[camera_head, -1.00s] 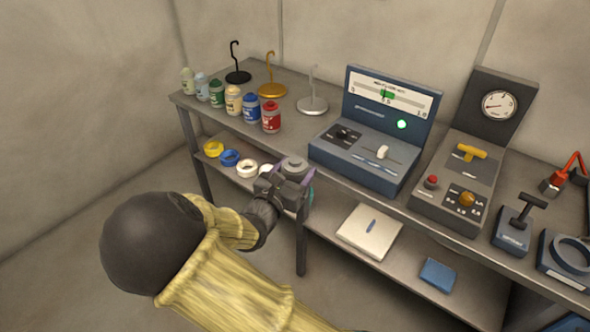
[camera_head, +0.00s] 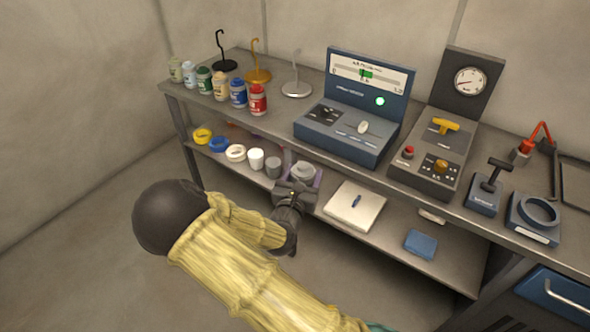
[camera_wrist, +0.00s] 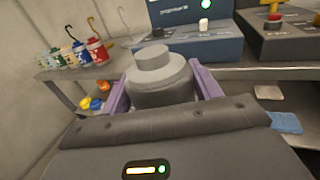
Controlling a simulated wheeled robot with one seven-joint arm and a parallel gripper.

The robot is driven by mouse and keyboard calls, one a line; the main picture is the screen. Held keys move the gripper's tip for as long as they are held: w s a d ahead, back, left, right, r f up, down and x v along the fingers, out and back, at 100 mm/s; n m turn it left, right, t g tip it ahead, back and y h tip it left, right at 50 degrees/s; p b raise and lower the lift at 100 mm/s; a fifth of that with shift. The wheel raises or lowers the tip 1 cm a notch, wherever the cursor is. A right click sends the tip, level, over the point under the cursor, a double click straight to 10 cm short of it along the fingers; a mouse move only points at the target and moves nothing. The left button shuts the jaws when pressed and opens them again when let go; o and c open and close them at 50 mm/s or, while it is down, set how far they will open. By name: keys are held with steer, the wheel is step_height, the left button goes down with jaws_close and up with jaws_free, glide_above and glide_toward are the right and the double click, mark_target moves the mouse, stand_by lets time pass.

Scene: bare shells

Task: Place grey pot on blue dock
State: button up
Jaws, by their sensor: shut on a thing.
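The grey pot (camera_head: 303,171), round with a narrower knob-like top, is held upright between the purple fingers of my gripper (camera_head: 300,182). The wrist view shows the pot (camera_wrist: 162,80) close up, with a finger of my gripper (camera_wrist: 162,92) on each side. The pot's lower part is hidden by the gripper body. The pot is in front of the bench, near its front edge in the picture. A blue base with a raised round ring (camera_head: 537,212), which looks like the blue dock, sits on the bench top at the right. Its ring looks empty.
A blue console (camera_head: 350,140) and a grey gauge console (camera_head: 435,170) stand between pot and ring base. A black-handled lever box (camera_head: 485,195) is just left of the ring base. Bottles (camera_head: 238,92) and hooked stands are at left. The lower shelf holds cups and a white pad (camera_head: 355,206).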

steer(key=s+d+f+n+y, duration=0.1)
steer(key=d+f+n+y, duration=0.1)
steer(key=f, duration=0.6)
steer(key=s+d+f+n+t+y, duration=0.1)
steer(key=s+d+f+n+y, duration=0.1)
steer(key=d+f+y, duration=0.2)
steer(key=d+f, duration=0.3)
steer(key=f, duration=0.2)
steer(key=shift+s+f, duration=0.15)
steer(key=shift+s, duration=0.05)
steer(key=shift+w, duration=0.15)
